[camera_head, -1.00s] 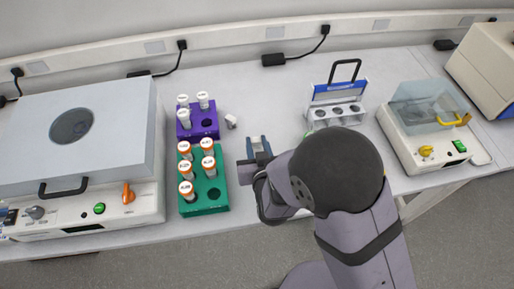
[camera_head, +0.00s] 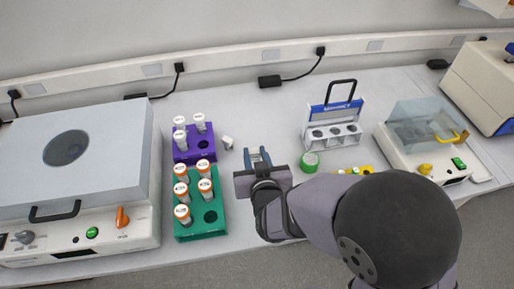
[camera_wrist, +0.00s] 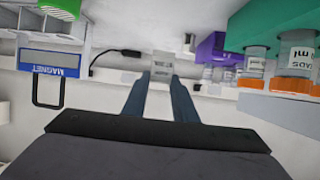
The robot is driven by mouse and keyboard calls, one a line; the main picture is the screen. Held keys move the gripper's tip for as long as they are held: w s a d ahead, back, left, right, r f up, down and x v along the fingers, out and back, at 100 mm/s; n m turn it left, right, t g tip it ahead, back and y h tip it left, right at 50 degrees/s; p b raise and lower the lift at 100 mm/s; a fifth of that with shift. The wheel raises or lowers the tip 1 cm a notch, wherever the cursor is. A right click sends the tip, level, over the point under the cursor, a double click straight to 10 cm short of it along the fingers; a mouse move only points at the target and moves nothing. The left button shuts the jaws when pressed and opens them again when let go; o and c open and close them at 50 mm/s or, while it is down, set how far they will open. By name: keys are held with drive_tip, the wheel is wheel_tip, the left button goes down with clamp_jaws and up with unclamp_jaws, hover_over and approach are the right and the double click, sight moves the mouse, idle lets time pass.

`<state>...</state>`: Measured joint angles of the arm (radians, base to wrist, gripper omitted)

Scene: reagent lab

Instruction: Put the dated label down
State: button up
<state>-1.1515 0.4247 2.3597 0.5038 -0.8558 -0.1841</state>
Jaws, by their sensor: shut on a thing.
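My gripper (camera_head: 257,157) is above the bench, right of the green rack, with its fingers pointing toward the wall. In the wrist view its blue-grey fingers (camera_wrist: 161,88) are shut on a small pale piece with grey marks, which I take to be the dated label (camera_wrist: 161,66). The writing on it is too small to read. In the head view the label is not clearly seen between the fingers. The label is held clear of the racks.
A purple rack (camera_head: 183,156) and a green rack (camera_head: 197,233) hold capped tubes. A small white item (camera_head: 227,142) lies beside them. A green tape roll (camera_head: 309,162) and a magnet rack (camera_head: 318,134) stand right. Bare bench (camera_head: 240,107) lies behind my gripper.

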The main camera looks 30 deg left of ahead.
sight(254, 159)
drive_tip(key=f, duration=0.2)
drive_tip(key=w+a+f+b, duration=0.1)
drive_tip(key=w+a+r+m+t+h+b, duration=0.1)
drive_tip(key=w+a+r+m+h, duration=0.3)
drive_tip(key=w, duration=0.6)
drive_tip(key=shift+a+r+t, duration=0.55)
drive_tip(key=shift+a+t, duration=0.25)
drive_tip(key=shift+f, duration=0.15)
drive_tip(key=shift+f+p, duration=0.55)
drive_tip(key=shift+f, duration=4.3)
drive_tip(key=shift+f, duration=0.1)
